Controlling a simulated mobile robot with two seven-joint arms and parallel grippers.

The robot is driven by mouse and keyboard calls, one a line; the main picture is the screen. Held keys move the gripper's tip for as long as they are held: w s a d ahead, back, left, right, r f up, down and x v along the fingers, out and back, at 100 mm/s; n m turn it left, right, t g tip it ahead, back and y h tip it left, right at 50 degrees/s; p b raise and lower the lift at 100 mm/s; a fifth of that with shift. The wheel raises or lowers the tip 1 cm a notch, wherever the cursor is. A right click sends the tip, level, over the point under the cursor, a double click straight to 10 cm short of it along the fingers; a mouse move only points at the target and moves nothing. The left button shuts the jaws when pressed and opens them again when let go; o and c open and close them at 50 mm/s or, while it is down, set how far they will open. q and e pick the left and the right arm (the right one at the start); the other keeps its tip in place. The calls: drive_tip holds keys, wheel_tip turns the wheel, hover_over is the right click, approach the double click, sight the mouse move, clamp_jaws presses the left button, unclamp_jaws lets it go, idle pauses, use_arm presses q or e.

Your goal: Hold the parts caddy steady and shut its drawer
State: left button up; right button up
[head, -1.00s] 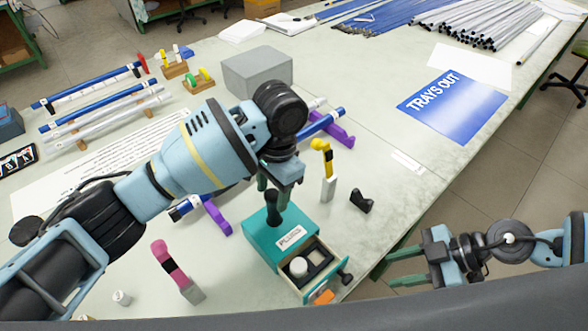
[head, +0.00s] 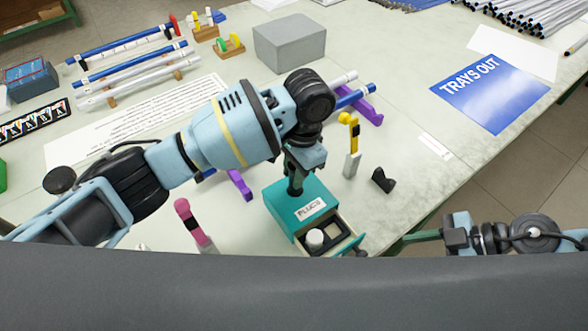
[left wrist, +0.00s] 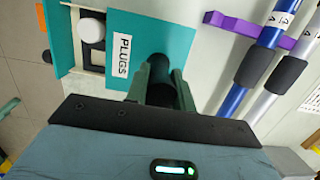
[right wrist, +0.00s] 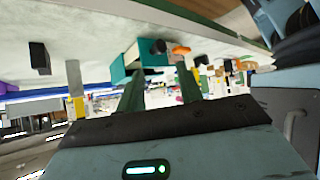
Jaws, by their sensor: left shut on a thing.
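The parts caddy (head: 288,212) is a teal box labelled PLUGS, upright on the table. Its drawer (head: 335,243) is pulled out towards the lower right, with a white round plug (head: 315,237) inside. A black drawer knob (head: 359,241) sits on its front. My left gripper (head: 294,188) is shut on the black post on the caddy's top; the post (left wrist: 158,67) shows between its fingers in the left wrist view. My right gripper (head: 392,248) is right of the drawer, apart from it. In the right wrist view its fingers (right wrist: 162,85) are spread and empty, with the caddy (right wrist: 128,62) beyond.
A black part (head: 382,180) and a yellow-topped stand (head: 351,150) stand behind and right of the caddy. A pink-topped stand (head: 190,220) is to its left. Purple supports (head: 370,108) hold rods behind it. The table's edge runs close to the drawer.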

clamp_jaws()
drive_tip(key=s+d+r+n+h, duration=0.1)
drive_tip(key=s+r+n+h, duration=0.1)
drive_tip(key=s+n, duration=0.3)
drive_tip(key=shift+s+d+r+n+h, duration=0.15)
drive_tip(key=shift+s+d+n+h, duration=0.25)
drive_tip(key=shift+n, duration=0.9)
drive_tip(key=shift+w+a, duration=0.1)
drive_tip(key=shift+w, duration=0.05)
